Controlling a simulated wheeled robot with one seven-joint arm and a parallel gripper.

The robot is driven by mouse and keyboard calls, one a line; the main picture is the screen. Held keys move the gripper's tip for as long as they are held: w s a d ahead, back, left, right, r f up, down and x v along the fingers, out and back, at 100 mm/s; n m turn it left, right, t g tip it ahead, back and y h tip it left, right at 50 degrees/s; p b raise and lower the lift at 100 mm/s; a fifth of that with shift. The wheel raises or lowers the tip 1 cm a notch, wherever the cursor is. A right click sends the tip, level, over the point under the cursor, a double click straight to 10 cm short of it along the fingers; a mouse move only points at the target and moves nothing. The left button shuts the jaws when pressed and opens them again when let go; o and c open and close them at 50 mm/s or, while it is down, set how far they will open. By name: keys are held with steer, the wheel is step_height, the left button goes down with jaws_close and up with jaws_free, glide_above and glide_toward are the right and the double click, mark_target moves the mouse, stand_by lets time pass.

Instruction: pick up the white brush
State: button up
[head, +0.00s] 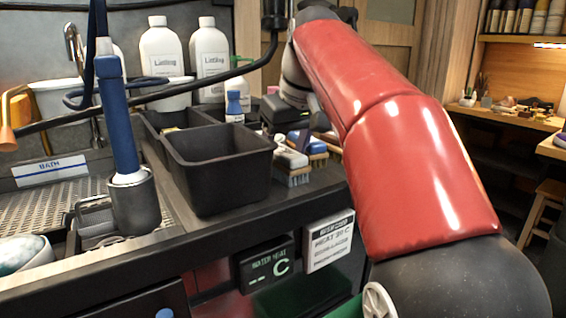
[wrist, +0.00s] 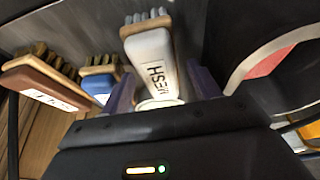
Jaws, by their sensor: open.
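In the head view the white brush (head: 289,158) is at the near end of a row of brushes beside the black bin. My gripper (wrist: 162,88) is open. Its two purple fingers stand on either side of the brush's near end in the wrist view; I cannot tell whether they touch it. In the head view my gripper is over the row, its fingertips not clearly seen.
A blue brush (wrist: 97,82) and a brown brush (wrist: 45,85) lie left of the white one in the wrist view. A black bin (head: 218,190) stands close by. White bottles (head: 162,60) stand behind. The counter's front edge is near the brushes.

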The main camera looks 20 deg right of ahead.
mark_target(285, 150)
steer(key=c, duration=1)
steer(key=shift+r, duration=0.2)
steer(key=shift+c, duration=0.2)
step_height(285, 150, up, 10)
steer(key=p, duration=0.1)
steer(key=shift+p, duration=0.35)
steer(key=shift+r, duration=0.1)
steer(key=o, duration=0.4)
steer(key=shift+c, duration=0.8)
